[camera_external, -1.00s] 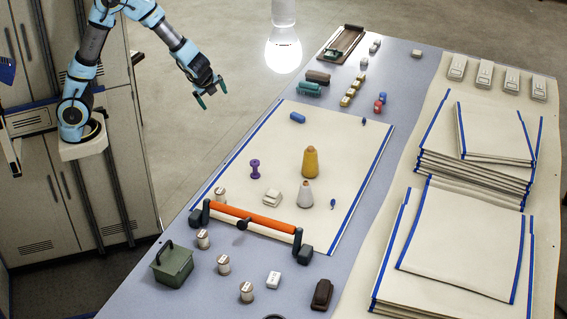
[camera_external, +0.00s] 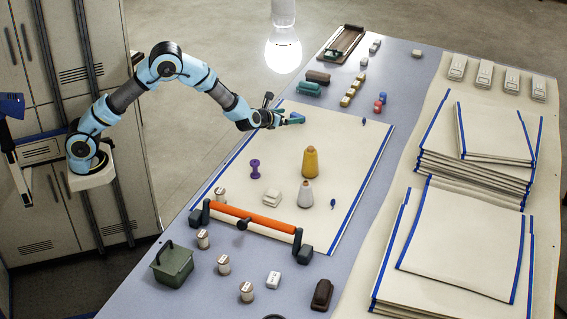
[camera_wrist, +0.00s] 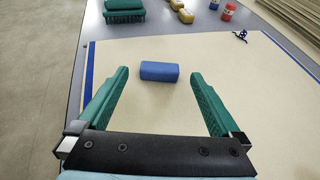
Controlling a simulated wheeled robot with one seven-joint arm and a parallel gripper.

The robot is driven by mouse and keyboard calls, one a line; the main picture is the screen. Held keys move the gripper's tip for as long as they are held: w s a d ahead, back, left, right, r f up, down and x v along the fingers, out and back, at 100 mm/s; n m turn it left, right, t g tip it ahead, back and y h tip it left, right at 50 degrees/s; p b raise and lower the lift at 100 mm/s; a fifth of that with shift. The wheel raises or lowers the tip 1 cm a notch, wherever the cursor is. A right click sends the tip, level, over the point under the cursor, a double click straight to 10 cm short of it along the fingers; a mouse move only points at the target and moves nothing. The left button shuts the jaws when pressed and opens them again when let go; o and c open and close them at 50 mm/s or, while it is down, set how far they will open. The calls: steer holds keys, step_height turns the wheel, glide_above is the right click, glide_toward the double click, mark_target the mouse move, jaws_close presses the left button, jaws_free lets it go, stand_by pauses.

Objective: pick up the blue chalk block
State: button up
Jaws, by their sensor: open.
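The blue chalk block (camera_wrist: 159,71) lies on the cream cloth (camera_wrist: 150,115) near its far left corner. I cannot tell the exact height of the fingers above the cloth.
A purple spool (camera_external: 255,168), a yellow cone (camera_external: 310,161) and a grey cone (camera_external: 305,195) stand on the cloth. An orange roller (camera_external: 250,220) crosses its near end. A green brush (camera_external: 308,88) and yellow blocks (camera_external: 350,96) lie beyond. A bulb (camera_external: 283,52) hangs above.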

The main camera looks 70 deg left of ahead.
mark_target(297, 115)
steer(key=shift+p+x, duration=0.45)
steer(key=shift+x, duration=2.5)
steer(key=shift+d+f, duration=0.1)
steer(key=c, duration=1.3)
